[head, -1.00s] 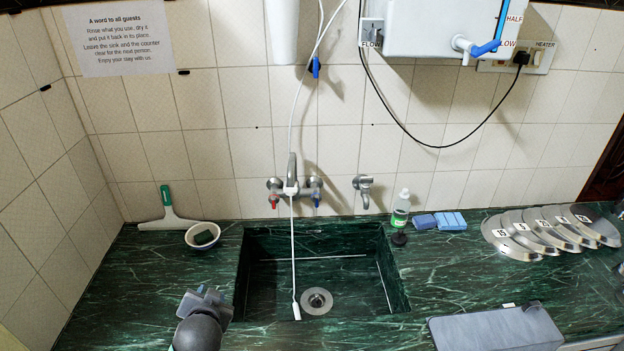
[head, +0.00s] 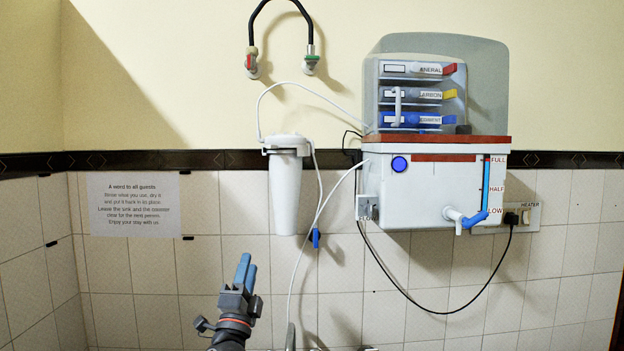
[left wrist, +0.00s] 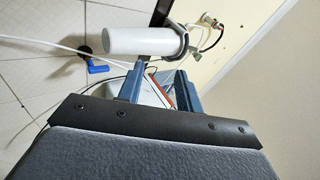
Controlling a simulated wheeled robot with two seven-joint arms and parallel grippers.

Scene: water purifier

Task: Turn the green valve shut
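The green valve (head: 311,58) is a small green handle on the right wall fitting, below the right end of a black curved hose (head: 283,8), high on the wall in the head view. A similar red valve (head: 251,63) sits on the left fitting. My left gripper (head: 246,268) points up in front of the tiles, well below the valves and touching nothing visible. In the left wrist view its two blue fingers (left wrist: 160,82) stand apart with nothing held between them. Small fittings and a dark hose (left wrist: 212,30) show beyond; which is the green valve is unclear. My right gripper is out of view.
A white filter cylinder (head: 286,190) hangs on the wall, with white tubes around it. The purifier box (head: 430,190) with its blue tap (head: 474,219) is to the right. A notice (head: 134,204) is at left. The wall around the valves is mostly clear.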

